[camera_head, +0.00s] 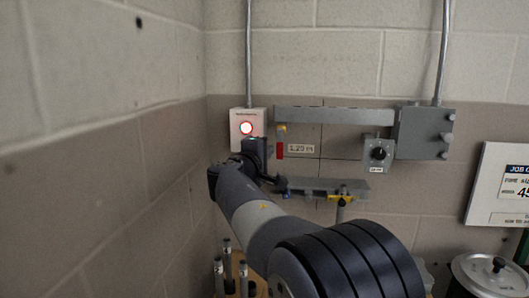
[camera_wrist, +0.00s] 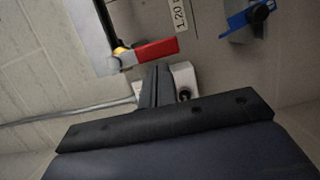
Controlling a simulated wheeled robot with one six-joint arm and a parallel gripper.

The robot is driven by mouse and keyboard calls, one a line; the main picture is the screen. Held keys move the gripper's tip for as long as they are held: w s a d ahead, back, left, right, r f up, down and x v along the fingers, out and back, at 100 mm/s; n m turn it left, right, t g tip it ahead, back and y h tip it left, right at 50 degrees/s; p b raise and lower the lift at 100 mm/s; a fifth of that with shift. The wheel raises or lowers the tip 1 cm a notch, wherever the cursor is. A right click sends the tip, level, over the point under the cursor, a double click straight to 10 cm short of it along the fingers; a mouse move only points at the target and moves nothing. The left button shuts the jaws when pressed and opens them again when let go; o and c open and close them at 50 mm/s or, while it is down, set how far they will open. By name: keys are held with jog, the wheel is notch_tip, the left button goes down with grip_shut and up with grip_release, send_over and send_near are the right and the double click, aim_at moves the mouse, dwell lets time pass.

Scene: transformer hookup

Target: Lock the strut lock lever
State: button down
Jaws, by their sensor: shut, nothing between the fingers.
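The lock lever is a red bar (camera_head: 279,150) that hangs down from a yellow pivot (camera_head: 281,130) at the left end of a grey beam on the wall. In the wrist view the red lever (camera_wrist: 152,50) sticks out to the right, roughly square to the beam (camera_wrist: 92,35). My gripper (camera_wrist: 157,72) is shut and empty, its fingertips just below the lever in that view; I cannot tell whether they touch it. In the head view my gripper (camera_head: 262,150) is just left of the lever, its fingertips hard to make out.
A white box with a lit red button (camera_head: 246,127) is close behind my gripper; it also shows in the wrist view (camera_wrist: 185,76). A grey shelf (camera_head: 320,185) is below, with a blue part (camera_wrist: 247,17). A knob box (camera_head: 378,153) is to the right.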

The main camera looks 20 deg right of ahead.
aim_at(282, 157)
jog(key=shift+s+d+f+n+b, duration=0.2)
jog(key=shift+d+f+n+b, duration=0.1)
jog(key=shift+n+b, duration=0.5)
jog(key=n+b, duration=0.1)
jog(key=d+n+t+b, duration=0.1)
jog(key=n+b, duration=0.1)
jog(key=shift+s+f, duration=0.35)
jog(key=shift+s, duration=0.05)
jog(key=n+b, duration=0.1)
jog(key=n, duration=0.1)
jog(key=s+d+n+t+b, duration=0.1)
jog(key=n, duration=0.1)
jog(key=shift+d+h, duration=0.3)
jog(key=d+r+n+t+b, duration=0.1)
jog(key=n, duration=0.2)
jog(key=s+d+r+n+t+y+b, duration=0.1)
jog(key=n, duration=0.3)
jog(key=s+d+r+n+t+y+b, duration=0.1)
jog(key=n, duration=0.3)
jog(key=shift+d, duration=0.1)
jog(key=shift+s+r, duration=0.1)
jog(key=shift+r, duration=0.05)
